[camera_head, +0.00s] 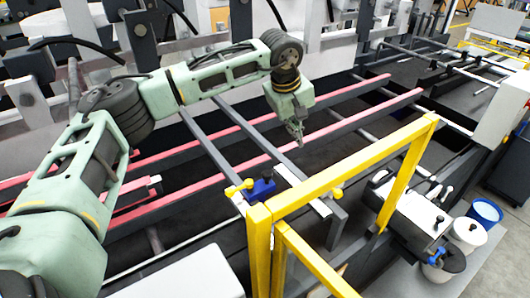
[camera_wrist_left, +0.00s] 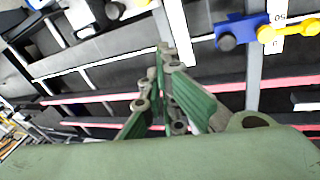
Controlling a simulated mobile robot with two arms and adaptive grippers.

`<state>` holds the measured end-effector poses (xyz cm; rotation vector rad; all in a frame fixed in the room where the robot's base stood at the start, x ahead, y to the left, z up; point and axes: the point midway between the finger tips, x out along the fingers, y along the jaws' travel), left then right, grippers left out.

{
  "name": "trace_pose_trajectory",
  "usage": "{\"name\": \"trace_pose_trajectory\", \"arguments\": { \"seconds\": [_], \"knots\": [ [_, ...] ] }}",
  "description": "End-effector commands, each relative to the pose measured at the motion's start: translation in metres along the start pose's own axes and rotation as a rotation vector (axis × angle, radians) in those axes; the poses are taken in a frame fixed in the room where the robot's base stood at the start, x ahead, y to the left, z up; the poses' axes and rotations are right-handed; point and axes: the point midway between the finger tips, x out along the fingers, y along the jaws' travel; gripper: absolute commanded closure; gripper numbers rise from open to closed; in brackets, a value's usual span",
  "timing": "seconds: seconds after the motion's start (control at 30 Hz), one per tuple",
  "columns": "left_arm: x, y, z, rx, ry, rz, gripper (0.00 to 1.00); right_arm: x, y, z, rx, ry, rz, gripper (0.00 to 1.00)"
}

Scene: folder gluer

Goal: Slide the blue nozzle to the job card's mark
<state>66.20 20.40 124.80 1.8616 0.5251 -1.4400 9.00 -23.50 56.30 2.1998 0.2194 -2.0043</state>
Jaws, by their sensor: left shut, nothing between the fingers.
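The blue nozzle (camera_head: 262,188) sits on a grey crossbar behind the corner of the yellow frame, with a yellow knob (camera_head: 238,187) on its left side. In the left wrist view the blue nozzle (camera_wrist_left: 240,31) is at the upper right, beside a white scale strip (camera_wrist_left: 279,40) with printed numbers. My left gripper (camera_head: 297,140) points down above the bars, to the right of and behind the nozzle, apart from it. Its fingers (camera_wrist_left: 165,52) are shut and empty. I cannot make out the job card or its mark. My right gripper is not in view.
A yellow guard frame (camera_head: 345,170) stands in front of the nozzle. Long red-topped rails (camera_head: 350,140) run beneath my left arm. Blue (camera_head: 484,211) and white (camera_head: 467,232) tubs stand at the lower right. A white machine box (camera_head: 410,205) is beside them.

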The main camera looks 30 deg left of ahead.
Motion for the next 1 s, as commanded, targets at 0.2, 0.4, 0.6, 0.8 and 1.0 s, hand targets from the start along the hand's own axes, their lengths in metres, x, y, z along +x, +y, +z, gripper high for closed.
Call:
{"name": "trace_pose_trajectory", "arguments": {
  "seconds": [0.2,0.4,0.6,0.8,1.0],
  "knots": [
    [-0.008,-0.069,-0.057,-0.001,0.205,-0.272,1.00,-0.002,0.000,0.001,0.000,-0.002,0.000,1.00],
    [-0.003,-0.080,-0.064,-0.005,0.231,-0.307,1.00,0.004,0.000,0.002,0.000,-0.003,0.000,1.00],
    [0.024,-0.088,-0.069,-0.006,0.228,-0.306,1.00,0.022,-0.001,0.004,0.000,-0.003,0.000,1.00],
    [0.064,-0.101,-0.077,-0.006,0.227,-0.305,1.00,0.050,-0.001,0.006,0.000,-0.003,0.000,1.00],
    [0.086,-0.105,-0.071,0.003,0.227,-0.300,1.00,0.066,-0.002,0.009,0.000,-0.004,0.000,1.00]
  ]
}}
